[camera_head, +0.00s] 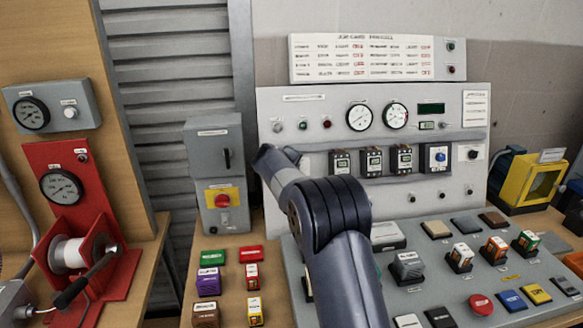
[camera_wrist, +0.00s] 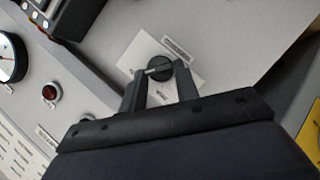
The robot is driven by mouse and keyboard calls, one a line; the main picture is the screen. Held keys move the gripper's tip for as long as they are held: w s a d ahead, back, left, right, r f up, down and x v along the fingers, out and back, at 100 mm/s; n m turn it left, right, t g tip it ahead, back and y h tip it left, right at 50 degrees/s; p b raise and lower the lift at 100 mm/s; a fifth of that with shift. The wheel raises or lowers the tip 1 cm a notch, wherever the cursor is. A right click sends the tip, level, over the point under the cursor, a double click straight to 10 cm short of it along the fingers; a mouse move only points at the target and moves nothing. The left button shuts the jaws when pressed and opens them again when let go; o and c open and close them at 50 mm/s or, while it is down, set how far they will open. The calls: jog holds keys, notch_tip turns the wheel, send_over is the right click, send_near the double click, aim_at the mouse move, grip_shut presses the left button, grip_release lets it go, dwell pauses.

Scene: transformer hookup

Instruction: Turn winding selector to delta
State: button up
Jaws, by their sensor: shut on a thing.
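The winding selector shows in the wrist view as a round black knob (camera_wrist: 159,68) with a light pointer bar across it. It sits on a white plate (camera_wrist: 192,80) on the grey panel, and the plate's lettering is too small to read. My gripper (camera_wrist: 160,72) has one finger on each side of the knob and is shut on it. In the head view my arm covers the gripper and the knob, at the lower left of the upright grey panel (camera_head: 270,104).
A red lamp (camera_wrist: 49,92), a round dial (camera_wrist: 6,56) and a black module (camera_wrist: 62,14) are near my gripper. Left of the panel stands a grey box (camera_head: 208,139) with a red and yellow switch (camera_head: 222,198). Several coloured blocks lie on the bench below.

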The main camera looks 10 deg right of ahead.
jog(key=shift+d+m, duration=0.1)
jog(key=shift+m, duration=0.3)
jog(key=o, duration=1)
jog(key=shift+c, duration=0.2)
jog(key=b+v, duration=0.1)
jog(key=v, duration=0.9)
jog(key=shift+s+r+b, duration=0.3)
jog(key=shift+r+b, duration=0.05)
jog(key=shift+r, duration=0.05)
jog(key=shift+w, duration=0.1)
jog(key=p+x, duration=0.2)
jog(key=x, duration=0.8)
jog(key=shift+w+f, duration=0.2)
jog(key=shift+f, duration=0.2)
jog(key=shift+s+r, duration=0.1)
